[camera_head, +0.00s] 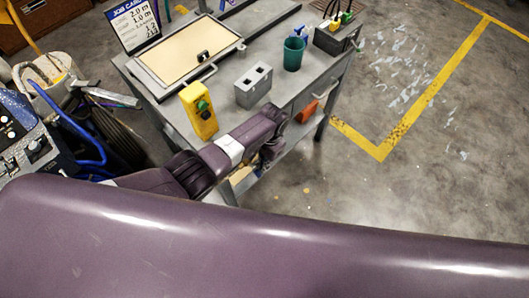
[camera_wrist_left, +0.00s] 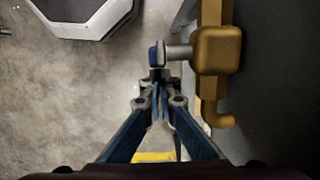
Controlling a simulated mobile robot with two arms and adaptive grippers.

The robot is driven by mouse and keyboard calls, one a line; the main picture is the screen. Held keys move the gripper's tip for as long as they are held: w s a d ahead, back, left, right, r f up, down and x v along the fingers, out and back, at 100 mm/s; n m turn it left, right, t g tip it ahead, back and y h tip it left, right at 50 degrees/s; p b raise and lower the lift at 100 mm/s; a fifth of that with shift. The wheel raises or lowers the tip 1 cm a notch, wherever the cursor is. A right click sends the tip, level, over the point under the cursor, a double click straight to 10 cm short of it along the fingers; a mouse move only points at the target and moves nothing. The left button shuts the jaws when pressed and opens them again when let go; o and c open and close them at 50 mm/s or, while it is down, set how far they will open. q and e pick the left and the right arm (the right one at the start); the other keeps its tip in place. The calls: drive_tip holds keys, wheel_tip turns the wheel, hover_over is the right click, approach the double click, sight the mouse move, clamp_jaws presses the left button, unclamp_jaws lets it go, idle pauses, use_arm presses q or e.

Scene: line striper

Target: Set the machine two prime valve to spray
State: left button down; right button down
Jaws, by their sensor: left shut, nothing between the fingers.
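A brass valve body (camera_wrist_left: 216,50) shows in the left wrist view at the upper right, on a brass vertical pipe. A short metal stem with a blue-tipped lever end (camera_wrist_left: 153,55) sticks out from it to the left. My left gripper (camera_wrist_left: 158,78) is shut and empty, its fingertips just below the blue tip; whether they touch it I cannot tell. In the head view my left gripper (camera_head: 268,154) is a small dark shape at the bench's front edge, mostly hidden by my arm. The valve cannot be made out there. My right gripper is not in view.
A grey bench (camera_head: 315,72) carries a yellow button box (camera_head: 197,112), a grey two-hole box (camera_head: 253,87) and a teal cup (camera_head: 293,54). A blue machine panel (camera_head: 25,145) and hoses stand at the left. The floor at the right is open, with yellow lines.

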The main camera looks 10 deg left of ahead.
use_arm(q)
drive_tip(key=shift+s+f, duration=0.1)
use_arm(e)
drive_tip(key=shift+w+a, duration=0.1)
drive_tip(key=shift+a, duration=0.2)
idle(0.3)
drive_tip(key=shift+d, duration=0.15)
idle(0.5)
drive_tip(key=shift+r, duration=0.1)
